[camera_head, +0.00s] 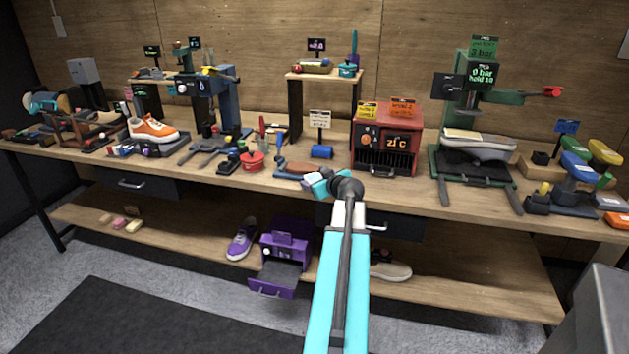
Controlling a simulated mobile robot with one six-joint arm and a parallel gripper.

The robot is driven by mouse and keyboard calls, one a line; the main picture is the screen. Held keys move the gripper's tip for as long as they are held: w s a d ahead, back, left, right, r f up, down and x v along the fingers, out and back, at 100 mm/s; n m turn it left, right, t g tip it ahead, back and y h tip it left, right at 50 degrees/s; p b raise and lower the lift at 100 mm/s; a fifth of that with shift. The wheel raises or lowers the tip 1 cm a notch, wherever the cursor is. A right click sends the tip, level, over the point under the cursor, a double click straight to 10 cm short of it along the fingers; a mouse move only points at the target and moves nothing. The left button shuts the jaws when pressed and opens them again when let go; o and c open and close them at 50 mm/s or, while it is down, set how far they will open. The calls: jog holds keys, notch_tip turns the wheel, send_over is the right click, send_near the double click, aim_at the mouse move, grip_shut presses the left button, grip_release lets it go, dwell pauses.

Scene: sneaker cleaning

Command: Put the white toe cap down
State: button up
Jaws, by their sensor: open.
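My gripper (318,185) is over the front edge of the bench, near the middle of the picture. It is small here and partly hidden by my own arm, and its jaws are open. I cannot pick out a white toe cap for sure; it may be hidden or too small to tell. A dark tool with a wooden handle (300,167) lies on the bench just behind my gripper. A whitish sneaker (478,147) rests under the green press (466,104) at the right.
The wooden bench (345,176) is crowded. A red heater box (384,140), a blue cylinder (322,152) and a red pot (252,161) stand near my gripper. An orange sneaker (153,129) is at the left. The lower shelf holds a purple sneaker (242,240) and purple box (285,250).

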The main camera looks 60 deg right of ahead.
jog(key=shift+w+d+f, duration=0.2)
jog(key=shift+w, duration=0.1)
dwell(0.4)
jog(key=c, duration=1.2)
jog(key=shift+r, duration=0.25)
jog(key=shift+c, duration=0.2)
jog(key=shift+r+b, duration=0.3)
jog(key=shift+r, duration=1.25)
jog(key=s+a+b, duration=0.4)
jog(key=s+a, duration=0.2)
jog(key=s, duration=0.3)
jog(key=shift+a+r, duration=0.3)
jog(key=shift+r, duration=0.05)
